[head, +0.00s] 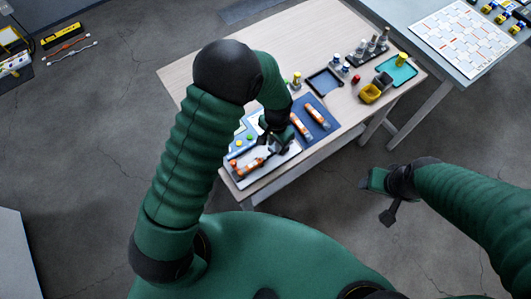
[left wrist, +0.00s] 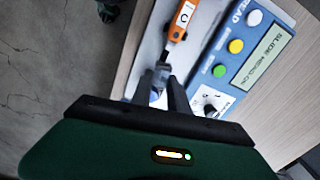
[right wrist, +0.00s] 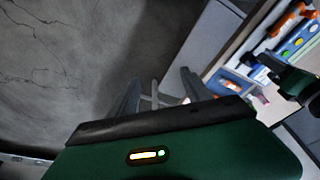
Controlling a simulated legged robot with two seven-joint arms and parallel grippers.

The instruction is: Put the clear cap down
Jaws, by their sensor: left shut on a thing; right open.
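My left gripper (head: 268,146) is low over the white tray (head: 264,174) at the near left corner of the table. In the left wrist view its fingers (left wrist: 163,92) are shut on a small pale, see-through piece (left wrist: 161,73), which looks like the clear cap. The cap is just off the dark tip of an orange sensor pen (left wrist: 181,22). I cannot tell whether it touches the tray. In the head view I cannot make the cap out. My right gripper (head: 377,199) is open and empty, off the table's front edge over the floor.
A blue meter (left wrist: 249,48) with coloured buttons stands beside the pen. Two orange pens (head: 314,116) lie on a blue mat (head: 321,131).

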